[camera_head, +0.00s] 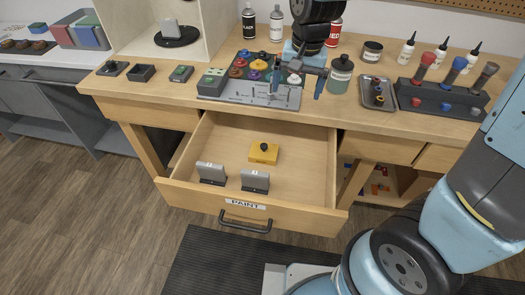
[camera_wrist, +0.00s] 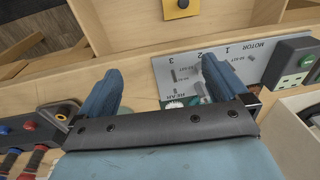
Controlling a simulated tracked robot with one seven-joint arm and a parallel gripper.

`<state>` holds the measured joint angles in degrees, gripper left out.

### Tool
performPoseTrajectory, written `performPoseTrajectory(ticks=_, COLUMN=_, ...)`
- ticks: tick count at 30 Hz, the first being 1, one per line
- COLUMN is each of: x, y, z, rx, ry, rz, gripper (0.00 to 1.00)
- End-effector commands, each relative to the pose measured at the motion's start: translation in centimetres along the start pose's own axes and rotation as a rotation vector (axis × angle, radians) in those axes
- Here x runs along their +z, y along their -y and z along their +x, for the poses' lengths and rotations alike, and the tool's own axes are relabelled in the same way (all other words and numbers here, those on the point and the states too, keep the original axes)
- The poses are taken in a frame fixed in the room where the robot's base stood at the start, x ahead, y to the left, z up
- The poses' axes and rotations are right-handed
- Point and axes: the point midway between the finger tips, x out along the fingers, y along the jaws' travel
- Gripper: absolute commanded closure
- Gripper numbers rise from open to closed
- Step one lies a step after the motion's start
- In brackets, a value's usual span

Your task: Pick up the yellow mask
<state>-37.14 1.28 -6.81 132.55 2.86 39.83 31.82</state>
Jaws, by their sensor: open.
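A yellow block with a black knob on top (camera_head: 257,157), which looks like the yellow mask, lies in the open drawer (camera_head: 225,135) labelled PAINT, near its middle. Part of it also shows at the top edge of the wrist view (camera_wrist: 172,11). My gripper (camera_head: 300,85) is open with nothing visible between its fingers. It hangs above the workbench, over the grey plate marked MOTOR (camera_head: 262,97), behind and above the drawer. In the wrist view its two blue fingers (camera_wrist: 160,85) are spread over the plate's edge, apart from the yellow block.
Two grey blocks (camera_head: 212,174) (camera_head: 255,182) stand at the drawer's front. The bench holds a metal tray (camera_head: 366,101), a dark tool rack (camera_head: 432,104), bottles and a green-topped box (camera_head: 212,82). The drawer is clear around the yellow block.

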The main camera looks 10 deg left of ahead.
Motion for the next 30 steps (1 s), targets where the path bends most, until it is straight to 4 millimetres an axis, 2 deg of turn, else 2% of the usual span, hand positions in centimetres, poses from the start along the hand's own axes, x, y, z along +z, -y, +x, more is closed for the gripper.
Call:
performPoseTrajectory(ticks=1, x=0.3, y=1.4, z=1.6, rx=0.015, ry=0.019, rz=-0.005, gripper=0.00)
performPoseTrajectory(ticks=6, x=1.4, y=4.8, z=5.7, rx=0.054, ry=0.056, rz=0.005, gripper=0.00)
performPoseTrajectory(ticks=12, x=2.4, y=6.9, z=8.4, rx=0.082, ry=0.073, rz=0.014, gripper=0.00)
performPoseTrajectory(ticks=17, x=2.6, y=7.2, z=9.9, rx=0.089, ry=0.077, rz=0.019, gripper=0.00)
performPoseTrajectory(ticks=30, x=3.2, y=6.6, z=16.4, rx=0.089, ry=0.077, rz=0.017, gripper=0.00)
